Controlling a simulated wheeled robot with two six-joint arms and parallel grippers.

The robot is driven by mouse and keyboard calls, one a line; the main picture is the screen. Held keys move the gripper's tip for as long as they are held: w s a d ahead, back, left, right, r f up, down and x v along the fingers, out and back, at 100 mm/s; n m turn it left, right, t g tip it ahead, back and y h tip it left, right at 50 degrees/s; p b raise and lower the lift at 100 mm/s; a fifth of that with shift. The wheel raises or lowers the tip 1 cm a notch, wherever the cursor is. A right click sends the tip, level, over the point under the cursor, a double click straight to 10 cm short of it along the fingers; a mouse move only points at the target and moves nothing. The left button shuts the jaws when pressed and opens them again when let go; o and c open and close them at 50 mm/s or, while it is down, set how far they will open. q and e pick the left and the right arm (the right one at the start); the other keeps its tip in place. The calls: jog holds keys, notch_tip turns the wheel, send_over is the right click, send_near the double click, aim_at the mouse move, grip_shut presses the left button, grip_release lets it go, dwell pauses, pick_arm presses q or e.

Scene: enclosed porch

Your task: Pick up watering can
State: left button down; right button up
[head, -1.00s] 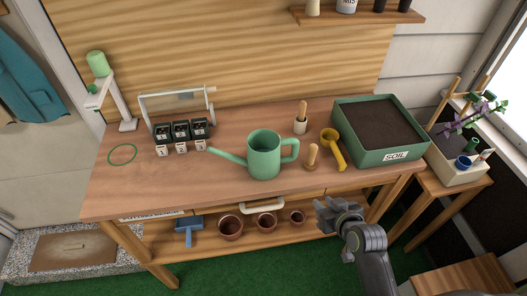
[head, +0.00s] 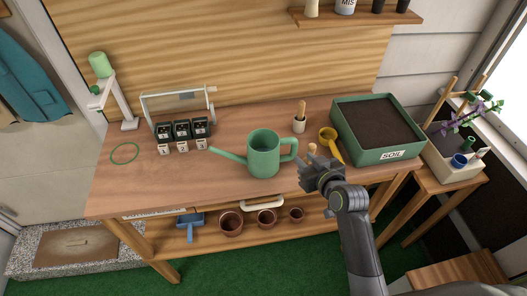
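The green watering can (head: 264,156) stands upright on the wooden bench (head: 235,188). Its spout points left and its loop handle is on the right. My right gripper (head: 309,170) is over the bench's front edge, just right of and in front of the handle. It looks apart from the can. Its fingers point up-left toward the handle, but their gap is too small to make out. My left gripper is not in view.
A yellow scoop (head: 328,138) and a wooden tool behind my gripper stand close by. The green soil tray (head: 377,130) is at the right.

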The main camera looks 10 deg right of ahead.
aim_at(296, 151)
jog(key=shift+p+x, duration=0.45)
jog(key=shift+x, duration=3.6)
grip_shut()
jog(key=shift+r, duration=0.1)
